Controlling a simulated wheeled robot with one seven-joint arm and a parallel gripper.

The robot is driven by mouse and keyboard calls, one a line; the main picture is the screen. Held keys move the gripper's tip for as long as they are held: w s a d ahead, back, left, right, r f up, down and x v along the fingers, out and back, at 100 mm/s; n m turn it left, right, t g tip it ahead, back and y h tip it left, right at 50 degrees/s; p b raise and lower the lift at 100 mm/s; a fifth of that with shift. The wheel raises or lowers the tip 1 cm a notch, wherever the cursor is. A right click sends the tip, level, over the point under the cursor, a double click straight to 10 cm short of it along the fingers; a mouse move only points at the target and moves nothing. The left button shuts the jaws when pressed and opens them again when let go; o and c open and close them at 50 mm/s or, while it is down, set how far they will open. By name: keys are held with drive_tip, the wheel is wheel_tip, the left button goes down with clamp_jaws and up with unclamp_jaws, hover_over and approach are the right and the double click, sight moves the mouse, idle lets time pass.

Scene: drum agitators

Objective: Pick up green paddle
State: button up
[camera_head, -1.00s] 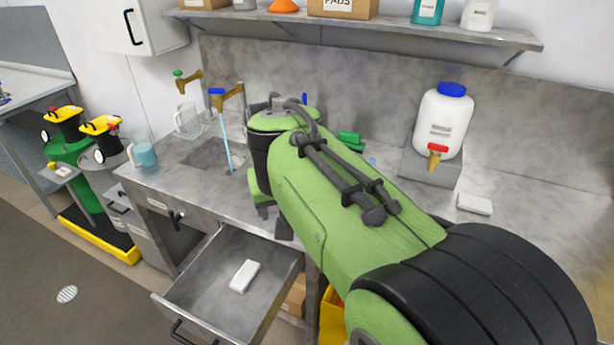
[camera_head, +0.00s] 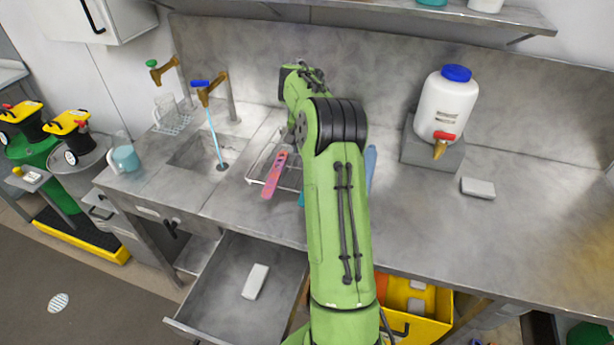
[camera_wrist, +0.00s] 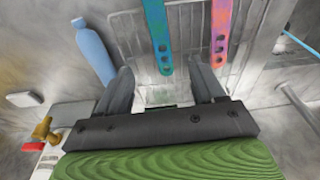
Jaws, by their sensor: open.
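A teal blue-green paddle (camera_wrist: 158,38) with holes near its end lies in a wire rack (camera_wrist: 185,42) in the wrist view. A pink and orange paddle (camera_wrist: 221,34) lies to its right in the rack. No plainly green paddle shows. My gripper (camera_wrist: 160,74) is open and empty, its fingers spread on either side of the teal paddle's near end. I cannot tell how far above it they are. In the head view the pink paddle (camera_head: 274,175) lies on the rack (camera_head: 255,171). Only a sliver of teal (camera_head: 301,199) shows beside my arm, which hides the gripper.
A blue bottle (camera_wrist: 94,50) is left of the rack. A sink (camera_head: 203,156) with running water is left of it in the head view. A white jug (camera_head: 446,107) stands on a grey block at the right. An open drawer (camera_head: 285,262) holds a white block.

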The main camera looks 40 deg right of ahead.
drive_tip(key=f, duration=0.4)
drive_tip(key=d+f, duration=0.1)
drive_tip(key=f, duration=0.3)
drive_tip(key=w+d+f, duration=0.1)
drive_tip(key=f, duration=0.4)
drive_tip(key=shift+w, duration=0.1)
drive_tip(key=c, duration=1.1)
